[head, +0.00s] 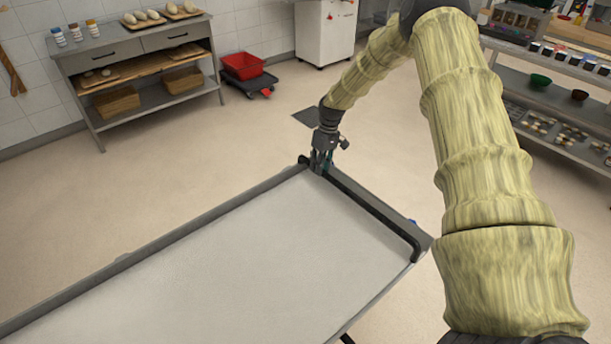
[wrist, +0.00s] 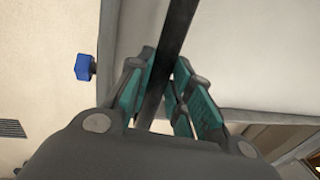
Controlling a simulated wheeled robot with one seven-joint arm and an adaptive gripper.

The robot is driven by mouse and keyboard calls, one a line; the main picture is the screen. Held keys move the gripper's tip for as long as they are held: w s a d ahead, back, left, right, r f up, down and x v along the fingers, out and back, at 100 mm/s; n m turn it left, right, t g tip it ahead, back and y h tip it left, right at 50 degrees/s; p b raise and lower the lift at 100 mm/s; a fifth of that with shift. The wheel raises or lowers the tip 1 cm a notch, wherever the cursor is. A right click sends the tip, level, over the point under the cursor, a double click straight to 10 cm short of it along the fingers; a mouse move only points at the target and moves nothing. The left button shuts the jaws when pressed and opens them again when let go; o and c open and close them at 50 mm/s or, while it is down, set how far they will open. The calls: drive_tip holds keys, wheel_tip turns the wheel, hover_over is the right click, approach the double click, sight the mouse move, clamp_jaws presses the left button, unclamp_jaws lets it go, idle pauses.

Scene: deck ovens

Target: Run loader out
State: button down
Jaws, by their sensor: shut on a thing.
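The loader (head: 215,275) is a long flat frame with a pale grey belt and dark grey side rails. It fills the lower left of the head view. A dark bar handle (head: 375,208) runs across its near right end. My gripper (head: 321,166) is at the far corner of that end, shut on the bar. In the wrist view the bar (wrist: 168,55) passes between the teal finger pads of my gripper (wrist: 160,95). A small blue knob (wrist: 83,67) sits beside the bar, apart from the fingers.
A steel bench (head: 135,60) with loaves stands at the back left. A red crate (head: 242,66) on a dolly and a white cabinet (head: 325,30) are behind. Shelving (head: 560,100) stands at the right.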

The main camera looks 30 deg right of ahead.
drive_tip(key=d, duration=0.3)
drive_tip(key=shift+w+f, duration=0.2)
drive_tip(key=shift+w+d+r, duration=0.1)
drive_tip(key=shift+d, duration=0.15)
drive_tip(key=c, duration=1.4)
unclamp_jaws()
drive_tip(key=shift+d, duration=0.1)
drive_tip(key=shift+o, duration=0.5)
drive_tip(key=shift+w, duration=0.15)
drive_tip(key=shift+r, duration=0.25)
wheel_tip(320, 180, up, 11)
drive_tip(key=d, duration=0.2)
drive_tip(key=shift+w+d, duration=0.15)
drive_tip(key=shift+w, duration=0.1)
